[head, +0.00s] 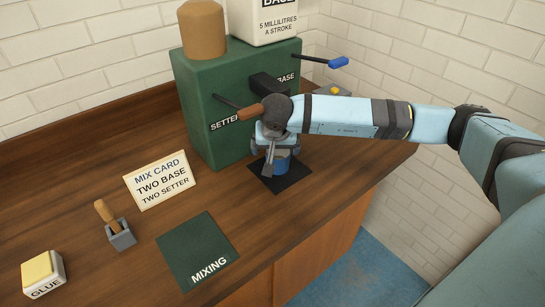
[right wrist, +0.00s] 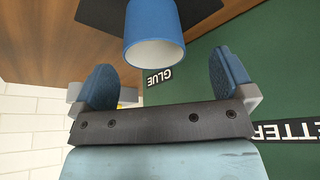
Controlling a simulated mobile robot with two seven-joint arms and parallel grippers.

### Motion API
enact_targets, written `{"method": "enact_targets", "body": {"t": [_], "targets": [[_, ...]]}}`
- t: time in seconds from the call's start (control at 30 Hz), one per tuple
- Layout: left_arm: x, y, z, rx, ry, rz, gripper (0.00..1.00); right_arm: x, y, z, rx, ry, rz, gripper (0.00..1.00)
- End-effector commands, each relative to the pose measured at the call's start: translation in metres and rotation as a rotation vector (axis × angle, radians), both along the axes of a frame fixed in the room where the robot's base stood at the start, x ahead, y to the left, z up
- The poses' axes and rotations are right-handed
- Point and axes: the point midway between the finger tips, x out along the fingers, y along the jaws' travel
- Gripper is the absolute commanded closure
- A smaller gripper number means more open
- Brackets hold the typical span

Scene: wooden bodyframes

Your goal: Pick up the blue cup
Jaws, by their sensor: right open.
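The blue cup (head: 281,168) stands on a black mat (head: 293,182) in front of the green dispenser. My gripper partly hides it in the head view. In the right wrist view the cup (right wrist: 155,38) shows its pale, open mouth towards the camera. My right gripper (head: 275,158) is over the cup and pointing down. Its blue-padded fingers (right wrist: 163,76) are wide apart with nothing between them. The cup lies just beyond the fingertips, roughly midway across the gap. My left gripper is in neither view.
The green dispenser (head: 200,95) with levers is close behind my right gripper. The mix card (head: 160,180), a grey block with a wooden handle (head: 120,235), the GLUE box (head: 42,274) and the green MIXING mat (head: 197,250) are to the left. The table's front edge is near the cup.

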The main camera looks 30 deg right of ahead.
Motion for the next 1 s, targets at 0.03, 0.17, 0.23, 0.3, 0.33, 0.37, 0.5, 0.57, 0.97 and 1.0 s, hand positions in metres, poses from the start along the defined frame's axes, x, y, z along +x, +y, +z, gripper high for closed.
{"method": "enact_targets", "body": {"t": [0.03,0.17,0.23,0.3,0.33,0.37,0.5,0.57,0.97,1.0], "targets": [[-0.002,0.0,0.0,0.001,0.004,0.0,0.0,0.001,-0.002,-0.005,0.0,0.003,-0.001,0.0],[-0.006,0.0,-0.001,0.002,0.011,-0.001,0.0,0.005,-0.005,-0.018,0.0,0.004,-0.001,0.0],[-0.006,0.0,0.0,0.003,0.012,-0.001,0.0,0.007,-0.008,-0.025,0.0,0.004,-0.001,0.0],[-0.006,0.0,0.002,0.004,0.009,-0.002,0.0,0.01,-0.012,-0.036,0.0,0.004,-0.002,0.0],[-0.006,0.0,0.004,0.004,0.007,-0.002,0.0,0.011,-0.014,-0.04,0.0,0.004,-0.002,0.0],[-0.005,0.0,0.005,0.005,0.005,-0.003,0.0,0.012,-0.015,-0.044,0.0,0.004,-0.001,0.0],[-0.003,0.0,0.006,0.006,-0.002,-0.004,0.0,0.017,-0.018,-0.06,0.002,0.002,0.0,0.0],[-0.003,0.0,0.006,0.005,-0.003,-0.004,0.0,0.018,-0.019,-0.062,0.003,0.001,0.001,0.0],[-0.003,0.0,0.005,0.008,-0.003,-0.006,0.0,0.019,-0.019,-0.063,0.003,0.001,0.001,0.39],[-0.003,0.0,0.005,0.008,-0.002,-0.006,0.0,0.019,-0.019,-0.063,0.003,0.0,0.001,0.48]]}}
